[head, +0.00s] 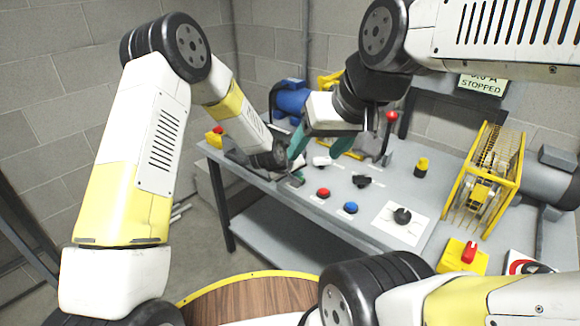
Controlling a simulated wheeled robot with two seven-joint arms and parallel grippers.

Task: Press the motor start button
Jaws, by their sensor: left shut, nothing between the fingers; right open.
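A sloping grey control panel (310,208) stands on the bench in the head view. A small green patch (298,178) near its left edge looks like a green button, partly hidden by my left gripper. My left gripper (288,167) is shut and empty, pointing down close beside the green patch; I cannot tell if they touch. My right gripper (318,150) is open and empty, its teal fingers hanging above the back left of the panel, close to my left gripper. A red button (323,193) and a blue button (350,208) sit further right.
The panel also has a black switch (361,181) and a black knob (402,216) on a white plate. A red-knobbed lever (390,116) stands behind. A yellow guard cage (485,180) is at the right, and a display (481,85) reads "STOPPED". A blue motor (291,102) is behind.

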